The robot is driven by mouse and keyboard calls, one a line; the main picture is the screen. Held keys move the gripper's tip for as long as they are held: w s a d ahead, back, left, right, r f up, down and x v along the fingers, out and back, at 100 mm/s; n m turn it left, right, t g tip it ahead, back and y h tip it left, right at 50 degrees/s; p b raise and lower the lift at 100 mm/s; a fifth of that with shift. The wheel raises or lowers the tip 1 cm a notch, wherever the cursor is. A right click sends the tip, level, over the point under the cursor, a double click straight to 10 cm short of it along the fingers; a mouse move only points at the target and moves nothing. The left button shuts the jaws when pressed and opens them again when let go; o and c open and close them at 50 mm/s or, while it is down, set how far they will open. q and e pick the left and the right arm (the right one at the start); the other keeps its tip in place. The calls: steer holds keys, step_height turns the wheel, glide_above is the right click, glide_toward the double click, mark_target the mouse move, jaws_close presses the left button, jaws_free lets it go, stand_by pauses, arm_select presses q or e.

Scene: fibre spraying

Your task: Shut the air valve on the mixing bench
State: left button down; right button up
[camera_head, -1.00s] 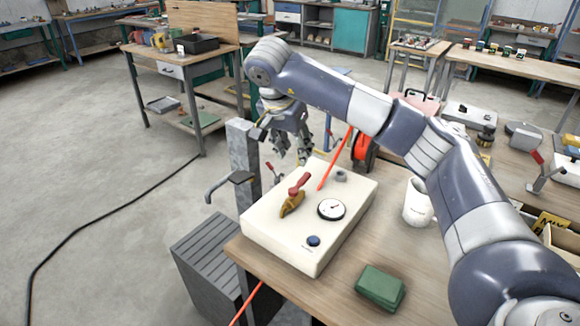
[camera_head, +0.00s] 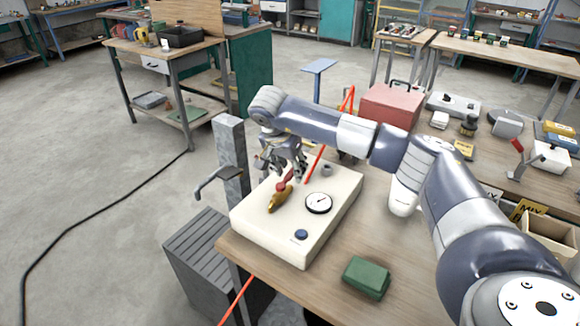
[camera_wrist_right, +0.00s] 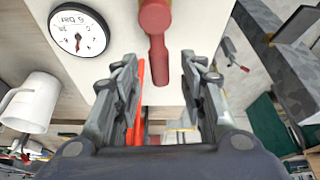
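The air valve has a brass body (camera_head: 277,202) and a red lever (camera_head: 285,182) on top of a white box (camera_head: 262,226) at the bench's left end. A round pressure gauge (camera_head: 319,203) sits to its right; it also shows at upper left in the right wrist view (camera_wrist_right: 79,32). My right gripper (camera_head: 291,172) is at the far end of the lever, partly covering it. In the right wrist view its fingers (camera_wrist_right: 160,72) are spread, with the red lever (camera_wrist_right: 158,40) between their lines and clear space on both sides. My left gripper is not in view.
An orange-red hose (camera_head: 319,164) rises behind the box. A blue knob (camera_head: 301,234) is on the box front. A green block (camera_head: 367,277) lies in front. A grey post (camera_head: 229,140) stands left.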

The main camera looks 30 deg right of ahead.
steer(key=shift+c, duration=0.3)
jaws_close()
